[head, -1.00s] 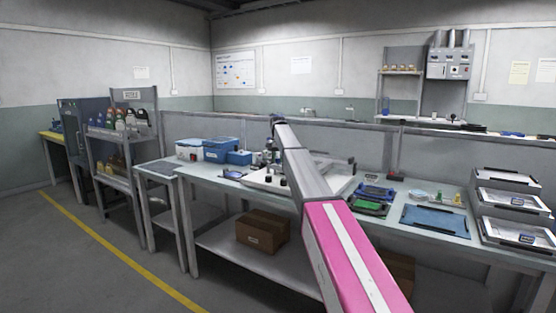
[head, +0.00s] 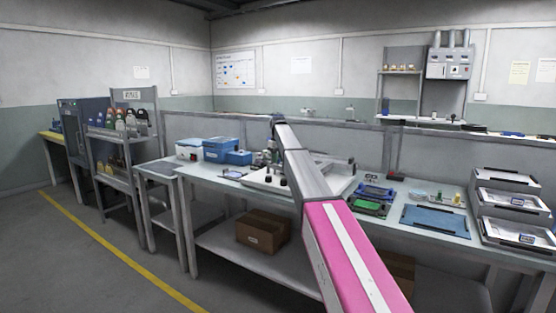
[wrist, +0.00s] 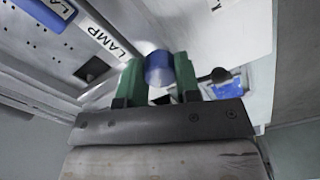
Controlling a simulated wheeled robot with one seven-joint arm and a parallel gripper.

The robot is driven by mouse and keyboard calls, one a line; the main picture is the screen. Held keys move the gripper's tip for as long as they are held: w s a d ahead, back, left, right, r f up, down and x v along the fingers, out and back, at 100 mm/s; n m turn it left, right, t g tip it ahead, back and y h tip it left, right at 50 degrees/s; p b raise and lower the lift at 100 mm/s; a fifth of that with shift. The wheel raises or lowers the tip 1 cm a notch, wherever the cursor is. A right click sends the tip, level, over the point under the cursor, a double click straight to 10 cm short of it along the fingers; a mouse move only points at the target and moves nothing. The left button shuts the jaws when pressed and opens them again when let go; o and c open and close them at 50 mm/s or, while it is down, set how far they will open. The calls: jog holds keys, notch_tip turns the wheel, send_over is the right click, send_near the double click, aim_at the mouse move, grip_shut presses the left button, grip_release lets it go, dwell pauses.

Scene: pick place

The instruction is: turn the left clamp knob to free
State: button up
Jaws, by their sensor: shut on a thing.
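In the wrist view my gripper (wrist: 158,78) has its two green fingers closed on a blue rounded knob (wrist: 158,68). A label strip reading "LAMP" (wrist: 112,38), cut off by my finger, lies just left of the knob. In the head view my arm reaches over a white fixture plate (head: 335,181) on the bench. Small dark knobs (head: 268,177) stand on that plate to the left of my arm. My gripper is small and mostly hidden behind the arm there.
Blue bins (head: 222,149) stand on the bench left of the fixture. Green and blue trays (head: 372,207) and a blue mat (head: 435,220) lie to its right. A black ball-ended part (wrist: 220,75) is close to my right finger in the wrist view.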

jog(key=n, duration=0.4)
jog(key=shift+n, duration=1.8)
jog(key=o, duration=0.9)
notch_tip(320, 180, up, 11)
jog(key=shift+f, duration=0.1)
jog(key=shift+s+a, duration=0.1)
